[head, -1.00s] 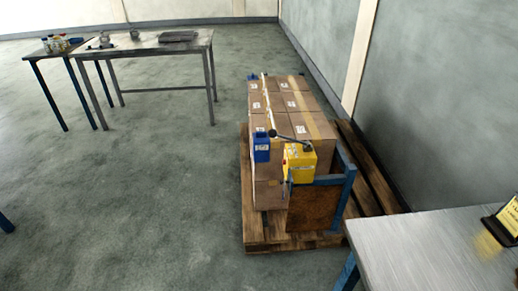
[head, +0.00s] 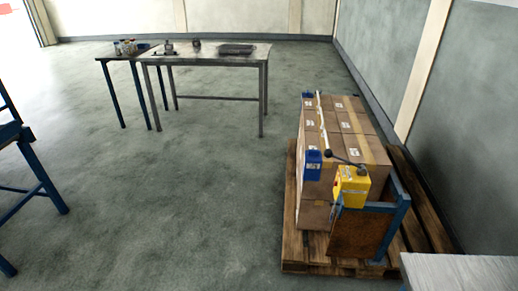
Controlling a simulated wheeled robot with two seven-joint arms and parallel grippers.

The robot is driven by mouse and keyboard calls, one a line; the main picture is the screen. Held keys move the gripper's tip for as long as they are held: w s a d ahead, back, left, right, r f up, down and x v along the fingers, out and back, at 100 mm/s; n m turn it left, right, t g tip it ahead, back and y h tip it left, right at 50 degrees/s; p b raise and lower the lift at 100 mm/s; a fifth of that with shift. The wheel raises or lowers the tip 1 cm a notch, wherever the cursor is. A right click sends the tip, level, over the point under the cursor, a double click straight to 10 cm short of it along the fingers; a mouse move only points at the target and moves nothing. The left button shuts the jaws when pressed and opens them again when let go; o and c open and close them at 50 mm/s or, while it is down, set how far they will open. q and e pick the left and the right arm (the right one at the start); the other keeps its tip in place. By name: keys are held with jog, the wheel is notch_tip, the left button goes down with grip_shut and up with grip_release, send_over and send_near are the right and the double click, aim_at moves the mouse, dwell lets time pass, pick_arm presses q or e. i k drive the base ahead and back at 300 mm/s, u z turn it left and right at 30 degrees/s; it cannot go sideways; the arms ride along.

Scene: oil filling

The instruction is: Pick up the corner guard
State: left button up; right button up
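Blue pieces that look like corner guards sit on a stack of cardboard boxes (head: 318,188). One blue corner guard (head: 313,164) is at the near left top corner of the stack, by a white strap. Another small blue piece (head: 308,95) is at the far left corner. A yellow device (head: 352,187) with a dark lever stands at the near end, next to the blue guard. Neither of my grippers is in view.
The boxes rest on a wooden pallet (head: 289,240) with a blue frame (head: 398,205) at its near end. A grey table (head: 460,272) is at the bottom right. A metal table (head: 215,55) stands at the back. The floor left of the pallet is clear.

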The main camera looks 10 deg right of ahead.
aim_at(313, 161)
jog(key=u, duration=0.3)
jog(key=i, duration=1.7)
jog(key=z, duration=0.95)
jog(key=i, duration=0.75)
jog(key=z, duration=0.6)
